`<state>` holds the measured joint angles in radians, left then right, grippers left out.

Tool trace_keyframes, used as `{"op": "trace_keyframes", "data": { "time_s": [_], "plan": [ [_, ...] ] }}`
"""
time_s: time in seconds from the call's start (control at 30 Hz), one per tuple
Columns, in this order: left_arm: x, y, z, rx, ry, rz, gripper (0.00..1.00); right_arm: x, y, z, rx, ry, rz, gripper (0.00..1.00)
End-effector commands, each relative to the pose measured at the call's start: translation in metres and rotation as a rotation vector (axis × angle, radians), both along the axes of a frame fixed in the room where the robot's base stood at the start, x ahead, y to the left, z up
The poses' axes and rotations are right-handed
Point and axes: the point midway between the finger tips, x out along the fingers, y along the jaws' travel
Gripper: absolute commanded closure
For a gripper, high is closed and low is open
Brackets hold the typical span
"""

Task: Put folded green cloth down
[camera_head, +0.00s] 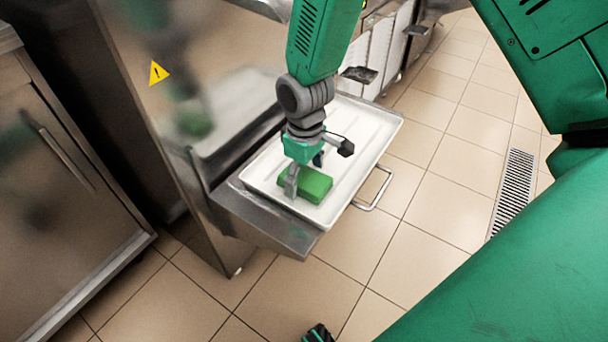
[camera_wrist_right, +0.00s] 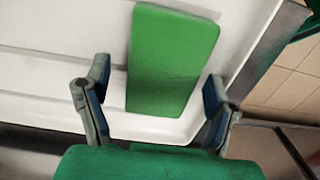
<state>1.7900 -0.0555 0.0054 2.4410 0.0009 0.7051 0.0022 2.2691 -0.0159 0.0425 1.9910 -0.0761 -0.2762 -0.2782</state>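The folded green cloth (camera_head: 315,186) is a flat rectangular block lying on a white tray (camera_head: 357,138). In the right wrist view the cloth (camera_wrist_right: 172,60) lies lengthwise on the tray (camera_wrist_right: 60,92), near its raised edge. My right gripper (camera_head: 304,172) is low over the tray at the cloth. In the wrist view its two fingers (camera_wrist_right: 157,80) are spread wide, one on each side of the cloth's near end. Gaps show between the fingers and the cloth.
The tray rests on a metal shelf (camera_head: 262,222) on the front of a steel freezer (camera_head: 190,85) with a yellow warning sign (camera_head: 158,72). A handle bar (camera_head: 376,190) sticks out at the shelf's right. A steel cabinet (camera_head: 50,200) stands left. Tiled floor (camera_head: 430,200) is open at right.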

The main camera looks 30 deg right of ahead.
Motion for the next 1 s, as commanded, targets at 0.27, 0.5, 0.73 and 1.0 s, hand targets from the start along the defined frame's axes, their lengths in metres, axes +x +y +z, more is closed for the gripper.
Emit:
{"op": "trace_keyframes", "data": {
  "time_s": [0.27, 0.5, 0.73, 1.0],
  "plan": [
    [0.000, 0.000, 0.002, 0.001, 0.001, 0.001, 0.22, 0.000, 0.003, 0.005, -0.003, -0.001, 0.002, 0.22],
    [0.000, 0.000, 0.023, 0.001, 0.001, 0.001, 0.22, 0.001, -0.001, 0.045, 0.003, -0.005, 0.001, 0.22],
    [0.000, 0.000, 0.044, 0.000, 0.000, 0.001, 0.22, 0.001, 0.000, 0.094, 0.001, -0.005, 0.002, 0.22],
    [0.000, 0.000, 0.054, 0.001, 0.000, 0.001, 0.22, 0.001, 0.001, 0.120, -0.002, -0.001, 0.003, 0.22]
  ]
}}
